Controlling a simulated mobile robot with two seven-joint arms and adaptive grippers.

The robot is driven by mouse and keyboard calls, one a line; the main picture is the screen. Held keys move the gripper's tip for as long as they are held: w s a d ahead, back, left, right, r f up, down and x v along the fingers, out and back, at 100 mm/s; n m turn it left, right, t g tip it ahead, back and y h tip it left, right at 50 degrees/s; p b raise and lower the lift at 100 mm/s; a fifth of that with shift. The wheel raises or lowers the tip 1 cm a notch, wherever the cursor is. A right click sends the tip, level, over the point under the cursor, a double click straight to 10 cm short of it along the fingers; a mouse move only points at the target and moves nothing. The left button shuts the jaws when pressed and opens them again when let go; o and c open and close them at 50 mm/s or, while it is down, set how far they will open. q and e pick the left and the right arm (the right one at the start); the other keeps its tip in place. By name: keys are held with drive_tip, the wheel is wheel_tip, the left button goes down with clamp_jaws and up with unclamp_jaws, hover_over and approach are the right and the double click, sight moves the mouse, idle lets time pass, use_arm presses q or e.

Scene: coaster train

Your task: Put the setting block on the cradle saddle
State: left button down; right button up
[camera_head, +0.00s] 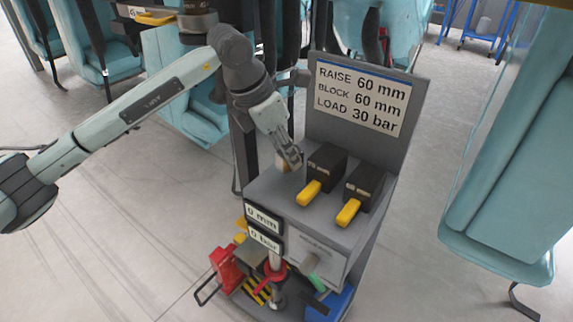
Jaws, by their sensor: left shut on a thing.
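My left gripper (291,157) points down at the back left of the grey stand's top (270,190). I cannot single out the cradle saddle with certainty; a flat dark grey piece (249,253) shows low on the stand's left. My right gripper is not in view.
A sign (360,95) behind the blocks reads RAISE 60 mm, BLOCK 60 mm, LOAD 30 bar. Displays (263,228) read 0 mm and 0 bar. A red item (226,268) stands low at left. Teal seats (510,170) flank the stand; grey floor is clear at lower left.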

sight(286, 168)
use_arm(q)
wheel_tip(286, 168, down, 3)
drive_tip(key=shift+f, duration=0.35)
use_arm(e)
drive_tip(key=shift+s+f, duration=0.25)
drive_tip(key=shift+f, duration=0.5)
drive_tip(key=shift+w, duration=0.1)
use_arm(q)
drive_tip(key=shift+f, duration=0.1)
drive_tip(key=c, duration=1.3)
unclamp_jaws()
drive_tip(key=shift+o, duration=0.2)
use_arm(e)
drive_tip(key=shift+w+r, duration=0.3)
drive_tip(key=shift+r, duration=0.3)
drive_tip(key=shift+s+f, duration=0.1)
